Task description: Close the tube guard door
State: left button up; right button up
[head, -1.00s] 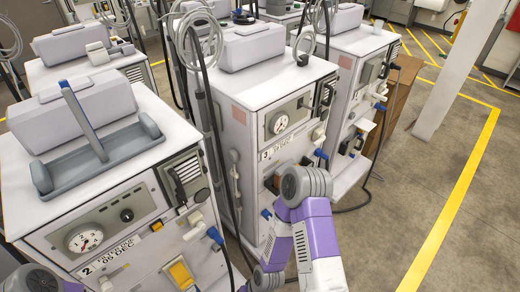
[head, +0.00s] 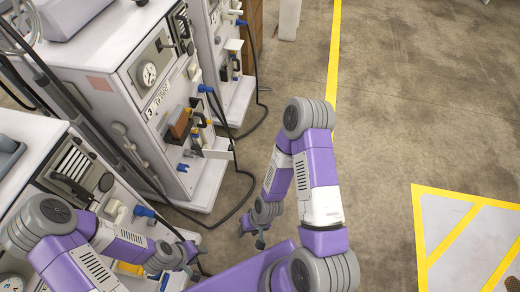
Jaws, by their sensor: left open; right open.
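The machine labelled 3 (head: 136,75) stands at the upper left. On its front, a brown and dark pump area (head: 180,123) shows beside a pale panel (head: 215,153) that sticks out from the face. This panel looks like an open guard door, though it is small and I cannot be sure. My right gripper (head: 251,236) is open and empty over the floor, below and to the right of the panel, apart from it. My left gripper (head: 194,262) is open at the lower left, near the nearer machine's front, partly merged with dark tubing.
The nearer machine (head: 40,165) fills the lower left, with a yellow part (head: 130,268) low on its front. Another machine (head: 226,75) stands behind machine 3. A dark hose (head: 238,180) hangs to the floor. Open floor (head: 430,110) lies right, with a yellow-striped zone (head: 470,235).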

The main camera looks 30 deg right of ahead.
aim_at(212, 154)
jog(key=z, duration=1.55)
jog(key=i, duration=3.5)
jog(key=u, duration=5.2)
jog(key=i, duration=0.4)
jog(key=z, duration=0.35)
